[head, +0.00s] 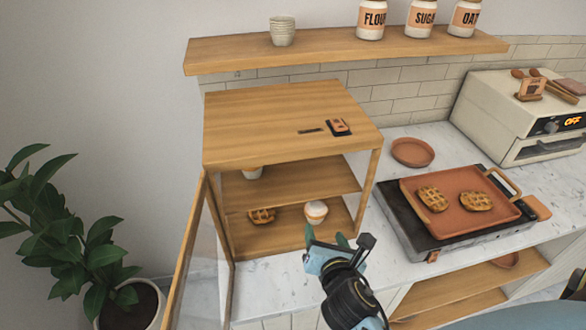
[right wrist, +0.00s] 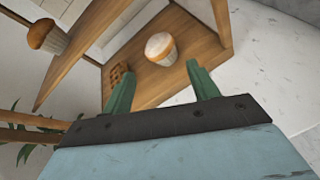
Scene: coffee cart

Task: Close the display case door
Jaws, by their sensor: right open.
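The display case (head: 290,124) is a wooden cabinet on the counter with one inner shelf. Its door (head: 188,255) has a wooden frame with a clear pane and stands swung open at the left, toward me. A muffin (head: 316,212) and a waffle (head: 262,216) sit on the case floor; another item (head: 252,172) is partly hidden on the shelf. My right gripper (head: 330,244) is open and empty in front of the case's lower right. In the right wrist view its green fingers (right wrist: 162,88) point toward the case interior and muffin (right wrist: 161,48). My left gripper is not seen.
A griddle (head: 432,251) with a terracotta tray (head: 460,230) of waffles stands right of the case. A plate (head: 413,152) and toaster oven (head: 520,115) are behind. A potted plant (head: 90,255) is left of the door. The marble counter front (head: 280,285) is clear.

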